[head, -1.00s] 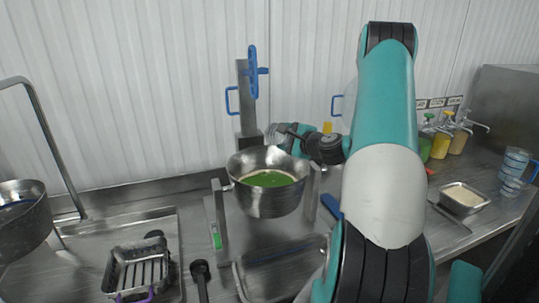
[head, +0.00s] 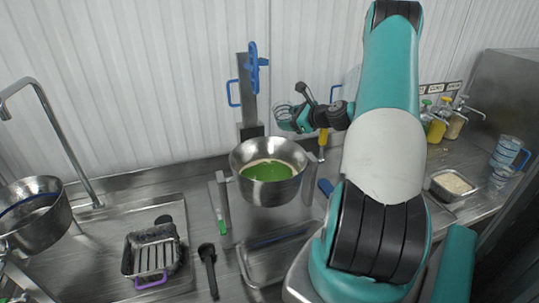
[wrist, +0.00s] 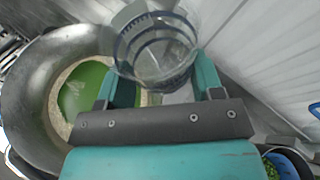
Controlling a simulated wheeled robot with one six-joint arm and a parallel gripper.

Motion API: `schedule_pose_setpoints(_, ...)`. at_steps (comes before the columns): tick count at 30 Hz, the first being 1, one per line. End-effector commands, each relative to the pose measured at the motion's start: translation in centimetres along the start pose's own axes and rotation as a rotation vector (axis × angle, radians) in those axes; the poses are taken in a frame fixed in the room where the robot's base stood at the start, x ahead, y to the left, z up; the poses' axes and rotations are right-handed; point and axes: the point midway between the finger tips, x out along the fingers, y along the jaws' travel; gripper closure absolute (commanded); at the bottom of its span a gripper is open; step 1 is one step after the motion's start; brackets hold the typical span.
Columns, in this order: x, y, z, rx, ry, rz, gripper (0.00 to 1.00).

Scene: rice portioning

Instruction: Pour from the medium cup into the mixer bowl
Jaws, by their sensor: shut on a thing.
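The medium cup (head: 282,113) is clear with blue markings. My gripper (head: 297,118) is shut on it, above and behind the right part of the mixer bowl's rim. In the wrist view the cup (wrist: 155,48) sits between my gripper's two teal fingers (wrist: 157,82), and it looks clear, with no contents that I can make out. The steel mixer bowl (head: 268,192) holds a green mass with a pale beige border. In the wrist view the bowl (wrist: 28,100) is at the left, beside and below the cup. The cup's exact tilt is hard to tell.
A tall steel post with blue handles (head: 250,90) stands behind the bowl. A steel pan with pale grain (head: 452,186), pump bottles (head: 440,122) and clear measuring cups (head: 507,155) are at the right. A sink with a rack (head: 152,255) is at the left.

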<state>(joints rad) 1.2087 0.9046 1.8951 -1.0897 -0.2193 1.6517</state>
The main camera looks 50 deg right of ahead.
Motion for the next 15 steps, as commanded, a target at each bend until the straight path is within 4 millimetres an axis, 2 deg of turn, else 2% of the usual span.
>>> schedule_pose_setpoints(10, -1.3, -3.2, 3.1, 0.209, 0.003, 0.084, 0.70)
schedule_pose_setpoints(15, -1.3, -3.9, 3.1, 0.313, 0.005, 0.125, 0.70)
